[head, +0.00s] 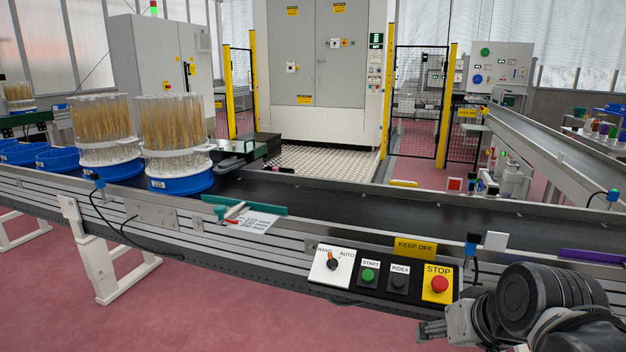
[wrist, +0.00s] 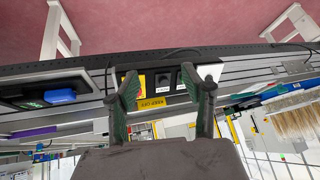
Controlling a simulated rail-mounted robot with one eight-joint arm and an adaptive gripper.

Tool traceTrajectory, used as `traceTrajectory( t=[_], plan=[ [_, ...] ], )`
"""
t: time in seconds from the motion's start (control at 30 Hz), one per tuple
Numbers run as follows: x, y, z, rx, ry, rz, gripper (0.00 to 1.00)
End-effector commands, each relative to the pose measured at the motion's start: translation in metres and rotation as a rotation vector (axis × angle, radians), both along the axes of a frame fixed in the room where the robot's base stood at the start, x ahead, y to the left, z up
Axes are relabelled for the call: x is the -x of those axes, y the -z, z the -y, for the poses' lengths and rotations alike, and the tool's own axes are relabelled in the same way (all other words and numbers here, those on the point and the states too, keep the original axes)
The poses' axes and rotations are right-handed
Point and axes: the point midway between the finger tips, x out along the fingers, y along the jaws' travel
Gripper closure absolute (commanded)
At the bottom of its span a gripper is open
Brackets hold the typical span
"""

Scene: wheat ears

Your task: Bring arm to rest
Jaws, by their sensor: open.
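My gripper (wrist: 167,95) is open and empty in the wrist view, its two dark fingers spread apart. Behind the fingers, the control panel (wrist: 165,80) and the yellow KEEP OFF sign (wrist: 151,103) of the conveyor show upside down. In the head view my arm is at the bottom right, beside the right end of the control panel (head: 382,277). Part of my gripper (head: 432,329) shows there just below the red STOP button (head: 439,284). I cannot tell from this view how far it is from the panel.
A long conveyor (head: 400,216) crosses the view. Two clear containers of wheat ears (head: 172,122) stand in blue holders (head: 181,184) on its left part.

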Motion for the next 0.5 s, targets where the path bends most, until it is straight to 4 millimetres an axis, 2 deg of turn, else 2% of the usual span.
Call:
traceTrajectory(
  t=[0.1, 0.37, 0.4, 0.5],
  plan=[
    [0.019, 0.004, -0.008, 0.046, -0.017, 0.002, 0.56],
    [0.049, 0.011, -0.015, 0.126, -0.039, 0.015, 0.56],
    [0.047, -0.001, -0.014, 0.123, -0.035, 0.014, 0.56],
    [0.047, -0.018, -0.013, 0.122, -0.033, 0.014, 0.56]
  ],
)
